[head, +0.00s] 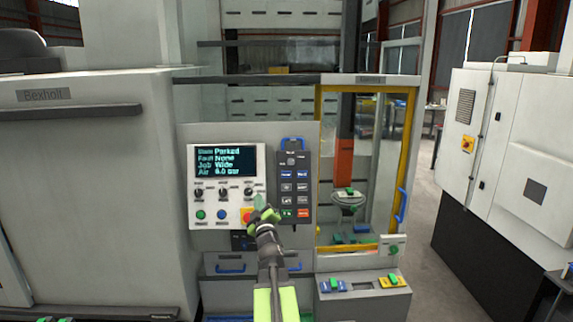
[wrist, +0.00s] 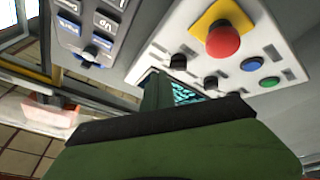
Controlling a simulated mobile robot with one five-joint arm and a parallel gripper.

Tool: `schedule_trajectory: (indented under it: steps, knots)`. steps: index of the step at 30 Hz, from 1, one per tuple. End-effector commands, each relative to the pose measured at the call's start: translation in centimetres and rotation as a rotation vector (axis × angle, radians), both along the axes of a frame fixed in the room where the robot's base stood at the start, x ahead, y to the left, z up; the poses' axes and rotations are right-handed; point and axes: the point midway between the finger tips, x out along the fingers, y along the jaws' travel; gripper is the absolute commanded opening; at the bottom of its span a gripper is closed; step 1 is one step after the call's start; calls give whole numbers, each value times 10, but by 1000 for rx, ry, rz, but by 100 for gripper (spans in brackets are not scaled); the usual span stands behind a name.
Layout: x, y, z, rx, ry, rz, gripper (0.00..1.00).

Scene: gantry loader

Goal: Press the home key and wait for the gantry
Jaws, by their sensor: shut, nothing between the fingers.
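The dark keypad (head: 294,187) hangs on the front of the machine, with rows of blue, grey, green and red keys. Its labels are too small for me to tell which is the home key. Part of the keypad shows at upper left in the wrist view (wrist: 92,28). The screen (head: 225,161) reads State Parked, Fault None, Job Wide, Air 6.0 bar. My gripper (head: 260,203) is shut and empty, in front of the control panel's lower right, left of the keypad. Its green tip (wrist: 157,92) shows in the wrist view; contact cannot be told.
The control panel (head: 213,216) carries knobs, green and blue buttons, and a red emergency stop (wrist: 222,40) close to my gripper. A yellow-framed glass door (head: 410,150) stands right of the keypad. A grey cabinet (head: 510,150) stands farther right, with open floor between.

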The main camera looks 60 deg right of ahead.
Motion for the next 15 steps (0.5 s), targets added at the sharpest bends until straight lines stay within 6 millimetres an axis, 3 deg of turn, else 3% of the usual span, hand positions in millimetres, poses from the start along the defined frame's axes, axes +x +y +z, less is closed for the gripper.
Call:
schedule_trajectory:
  steps: [1,6,9,15]
  knots:
    - [-21,-15,27,-46,-11,-19,0]
    - [-74,-43,74,-194,-29,-56,0]
    - [-91,-49,85,-241,-30,-65,0]
    - [-97,-50,88,-261,-31,-67,0]
